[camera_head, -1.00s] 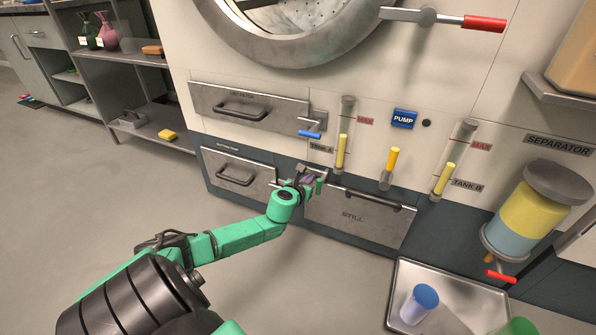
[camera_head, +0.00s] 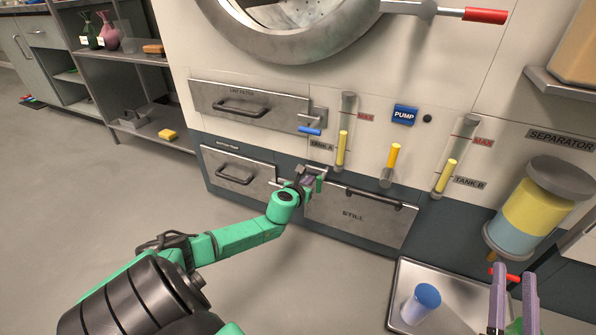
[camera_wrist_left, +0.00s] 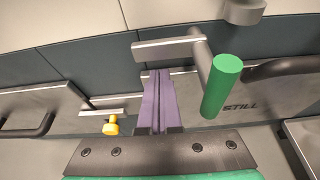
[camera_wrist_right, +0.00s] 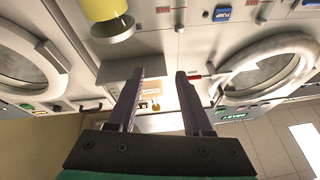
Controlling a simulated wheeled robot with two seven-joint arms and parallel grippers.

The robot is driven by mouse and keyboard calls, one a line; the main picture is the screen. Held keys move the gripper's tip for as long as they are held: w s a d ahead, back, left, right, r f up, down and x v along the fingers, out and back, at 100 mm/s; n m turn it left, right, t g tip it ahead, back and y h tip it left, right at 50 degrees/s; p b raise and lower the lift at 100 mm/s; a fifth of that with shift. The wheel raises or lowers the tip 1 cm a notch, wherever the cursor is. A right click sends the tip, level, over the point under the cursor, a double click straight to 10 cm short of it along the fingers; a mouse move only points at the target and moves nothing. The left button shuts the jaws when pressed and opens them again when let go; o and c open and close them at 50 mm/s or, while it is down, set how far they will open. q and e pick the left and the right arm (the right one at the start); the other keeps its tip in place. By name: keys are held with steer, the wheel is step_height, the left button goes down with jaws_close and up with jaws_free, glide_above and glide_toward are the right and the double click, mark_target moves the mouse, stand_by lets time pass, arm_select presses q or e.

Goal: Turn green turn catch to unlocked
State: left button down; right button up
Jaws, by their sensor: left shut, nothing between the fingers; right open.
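The green turn catch shows in the left wrist view as a thick green handle (camera_wrist_left: 222,85) on a grey metal arm above the STILL drawer (camera_wrist_left: 255,112). In the head view the green handle (camera_head: 319,185) is small and partly crowded by my left gripper (camera_head: 305,180), at the STILL drawer's upper left corner. My left gripper's purple fingers (camera_wrist_left: 158,85) are shut and empty, just left of the green handle; I cannot tell whether they touch it. My right gripper (camera_head: 513,270) is open and empty in front of the separator; its fingers (camera_wrist_right: 160,85) are spread in the right wrist view.
A blue-handled catch (camera_head: 310,131) is at the upper drawer (camera_head: 275,108). A yellow knob (camera_wrist_left: 111,127) shows left of my left fingers. A metal tray (camera_head: 408,275) with a blue-topped cylinder (camera_head: 427,296) lies below the separator (camera_head: 541,210).

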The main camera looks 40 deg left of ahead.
step_height(320, 180, up, 14)
steer(key=s+d+n+t+y+b, duration=0.1)
steer(key=s+d+n+t+y, duration=0.1)
steer(key=t, duration=0.2)
step_height(320, 180, down, 20)
steer(key=a+m+g+h+p, duration=0.2)
steer(key=g, duration=0.4)
arm_select(q)
steer(key=f+p+v, duration=0.2)
steer(key=v, duration=0.7)
steer(key=shift+s+d+p, duration=0.2)
steer(key=shift+s+p, duration=0.2)
steer(key=shift+s, duration=0.1)
arm_select(e)
steer(key=s+f+g, duration=0.3)
steer(key=s+f, duration=0.2)
steer(key=f, duration=0.3)
steer(key=s+a+f+m+g+h, duration=0.1)
steer(key=s+f+g, duration=0.3)
steer(key=f, duration=0.5)
steer(key=shift+s+a+f+h, duration=0.15)
steer(key=shift+s+a+h, duration=0.15)
steer(key=shift+s, duration=0.55)
